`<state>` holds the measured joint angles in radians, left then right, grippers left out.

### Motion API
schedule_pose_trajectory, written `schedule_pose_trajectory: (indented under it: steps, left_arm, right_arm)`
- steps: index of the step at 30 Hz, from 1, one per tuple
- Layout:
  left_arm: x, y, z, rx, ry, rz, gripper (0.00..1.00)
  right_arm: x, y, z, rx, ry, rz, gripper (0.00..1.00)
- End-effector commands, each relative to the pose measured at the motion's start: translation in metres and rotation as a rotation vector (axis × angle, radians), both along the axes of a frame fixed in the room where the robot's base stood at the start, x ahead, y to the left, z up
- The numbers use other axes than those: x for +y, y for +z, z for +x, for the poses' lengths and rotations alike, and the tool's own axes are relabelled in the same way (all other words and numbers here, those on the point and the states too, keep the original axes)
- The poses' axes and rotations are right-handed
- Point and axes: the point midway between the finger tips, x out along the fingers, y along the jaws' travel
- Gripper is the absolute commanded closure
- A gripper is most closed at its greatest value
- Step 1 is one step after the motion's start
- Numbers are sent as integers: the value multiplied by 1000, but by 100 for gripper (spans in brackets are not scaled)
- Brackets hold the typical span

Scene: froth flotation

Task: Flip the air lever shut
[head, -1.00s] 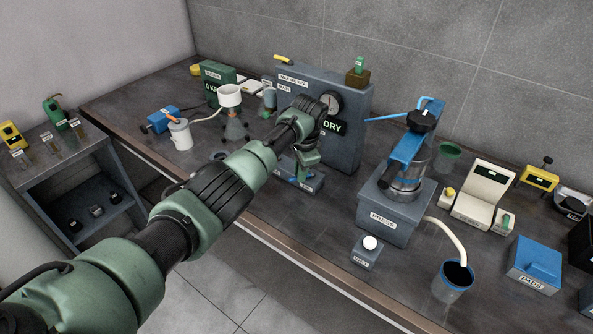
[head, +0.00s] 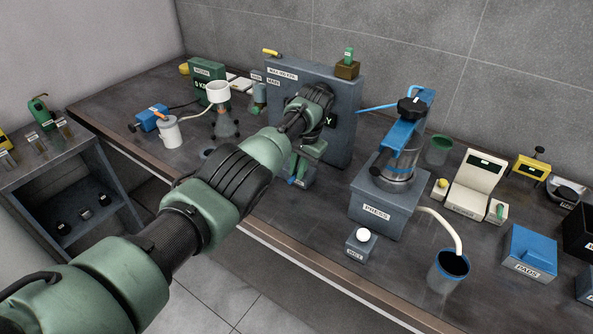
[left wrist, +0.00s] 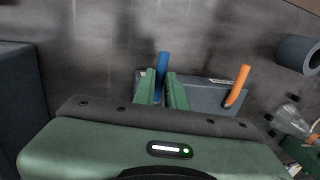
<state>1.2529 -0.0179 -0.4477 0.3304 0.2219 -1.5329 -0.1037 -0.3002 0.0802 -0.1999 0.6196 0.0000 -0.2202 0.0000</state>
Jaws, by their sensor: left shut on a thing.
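A small grey lever box stands on the bench in front of the tall grey panel; it shows in the left wrist view (left wrist: 208,96). It carries a blue lever (left wrist: 162,62) and an orange lever (left wrist: 239,84). I cannot read its label, so I cannot tell which is the air lever. My left gripper (head: 297,172) is low at the box, and in the left wrist view its two green fingers (left wrist: 161,80) are shut on the blue lever. The orange lever stands free to their right, tilted. My right gripper is not in view.
The tall grey panel (head: 341,99) stands just behind my left gripper. To the right are the press (head: 376,211), a small box with a white button (head: 361,245) and a blue-rimmed cup (head: 451,272). A filter flask with a white funnel (head: 217,92) stands to the left.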

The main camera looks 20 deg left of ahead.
Motion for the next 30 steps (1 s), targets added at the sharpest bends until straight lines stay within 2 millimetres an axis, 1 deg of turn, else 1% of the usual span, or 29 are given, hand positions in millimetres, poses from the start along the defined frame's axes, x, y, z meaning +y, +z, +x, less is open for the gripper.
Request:
schedule_pose_trajectory:
  steps: [11,12,13,23,26,30]
  left_arm:
    - [-1,-1,-1,3,8,-2,100]
    - [-1,-1,-1,3,8,-2,85]
    - [-1,-1,-1,3,8,-2,78]
    - [-1,1,0,0,6,-2,78]
    - [-2,9,0,-1,5,-2,78]
    - [-7,30,-1,-3,5,-3,78]
  right_arm:
    - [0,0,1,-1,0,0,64]
    - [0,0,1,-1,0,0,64]
    - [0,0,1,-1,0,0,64]
    - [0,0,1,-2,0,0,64]
    - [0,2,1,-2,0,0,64]
    - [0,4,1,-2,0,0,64]
